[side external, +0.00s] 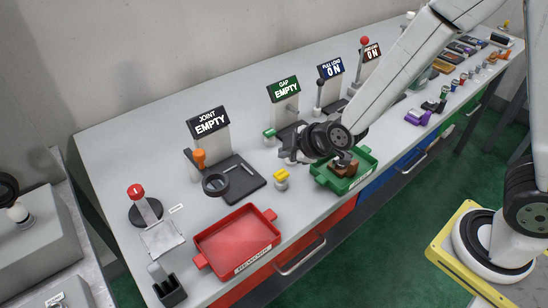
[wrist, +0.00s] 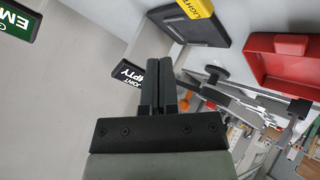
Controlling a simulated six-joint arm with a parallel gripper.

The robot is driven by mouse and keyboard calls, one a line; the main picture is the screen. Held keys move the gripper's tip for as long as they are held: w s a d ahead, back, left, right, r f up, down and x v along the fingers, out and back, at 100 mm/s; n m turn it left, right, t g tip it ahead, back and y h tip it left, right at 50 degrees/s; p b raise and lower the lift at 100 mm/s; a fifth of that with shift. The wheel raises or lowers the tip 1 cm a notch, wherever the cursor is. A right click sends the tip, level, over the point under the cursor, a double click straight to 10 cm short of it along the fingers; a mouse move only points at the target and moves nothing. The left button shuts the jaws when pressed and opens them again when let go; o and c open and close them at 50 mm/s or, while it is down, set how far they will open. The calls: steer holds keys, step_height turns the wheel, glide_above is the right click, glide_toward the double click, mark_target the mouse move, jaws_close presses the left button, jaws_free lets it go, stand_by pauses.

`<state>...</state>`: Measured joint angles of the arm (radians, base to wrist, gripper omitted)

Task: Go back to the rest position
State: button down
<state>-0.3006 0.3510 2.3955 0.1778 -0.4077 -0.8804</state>
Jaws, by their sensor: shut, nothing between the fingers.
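My gripper (side external: 289,153) is above the white bench, over the area between the green station and the green tray. It points left in the side view. In the wrist view its two dark fingers (wrist: 167,85) lie close together with nothing between them. The green tray (side external: 326,181) is below and to the right of the gripper, with a brown block (side external: 343,170) in it. The arm's wrist partly overlaps the tray's surroundings.
A red tray (side external: 205,257) is at the bench's front left; it also shows in the wrist view (wrist: 283,62). The JOINT EMPTY sign (side external: 209,122), GAP EMPTY sign (side external: 285,88) and a red-knobbed lever (side external: 136,191) stand upright. A small yellow-topped piece (side external: 281,176) sits near the gripper.

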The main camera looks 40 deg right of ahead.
steer(key=s+d+r+m+g+h, duration=0.1)
steer(key=s+d+m+g+h, duration=0.1)
steer(key=s+d+m+g, duration=0.4)
steer(key=shift+s+d+r+m, duration=0.2)
steer(key=shift+s+d+m, duration=2.5)
steer(key=shift+s, duration=0.5)
